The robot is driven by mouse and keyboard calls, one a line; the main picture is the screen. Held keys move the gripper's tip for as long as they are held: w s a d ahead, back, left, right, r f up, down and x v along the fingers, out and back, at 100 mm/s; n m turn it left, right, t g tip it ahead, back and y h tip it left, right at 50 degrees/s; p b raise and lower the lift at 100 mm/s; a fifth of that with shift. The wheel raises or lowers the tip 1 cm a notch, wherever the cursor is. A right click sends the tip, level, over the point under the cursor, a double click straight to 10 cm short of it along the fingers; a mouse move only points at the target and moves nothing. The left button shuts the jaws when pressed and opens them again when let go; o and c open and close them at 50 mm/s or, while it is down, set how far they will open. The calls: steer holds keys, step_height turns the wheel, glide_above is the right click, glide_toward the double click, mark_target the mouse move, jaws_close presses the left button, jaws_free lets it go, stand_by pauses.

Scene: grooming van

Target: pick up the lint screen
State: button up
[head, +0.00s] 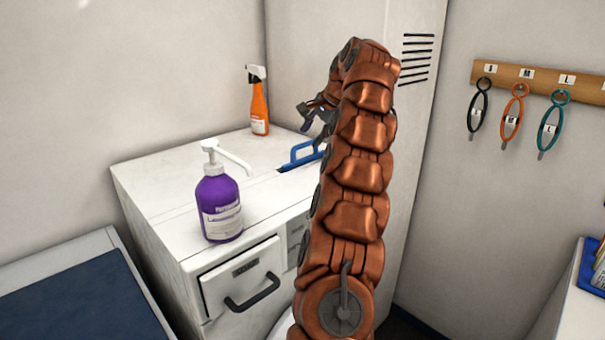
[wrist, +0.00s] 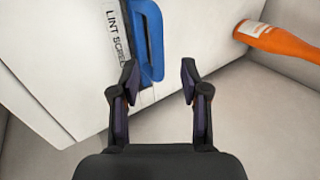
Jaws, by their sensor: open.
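The lint screen (head: 303,155) shows as a blue handle standing up from a slot in the white cabinet top, partly behind my arm in the head view. In the wrist view the blue lint screen (wrist: 149,40) lies beside a printed label reading "LINT SCREE", with the rest hidden. My gripper (wrist: 157,75) is open and empty, its two fingers spread near the lower end of the blue handle. In the head view my gripper (head: 312,117) is above and just behind the handle, partly hidden by my arm. I cannot tell whether a finger touches the handle.
A purple pump bottle (head: 220,205) stands at the front of the white cabinet top (head: 165,185). An orange spray bottle (head: 259,108) stands at its back, and also shows in the wrist view (wrist: 280,42). A tall white locker (head: 310,60) rises behind my arm.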

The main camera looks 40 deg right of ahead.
mark_target(308, 143)
steer(key=shift+s+p+x, duration=0.2)
steer(key=shift+p+x, duration=0.1)
steer(key=shift+x, duration=2.4)
steer(key=shift+c, duration=0.4)
jaws_close()
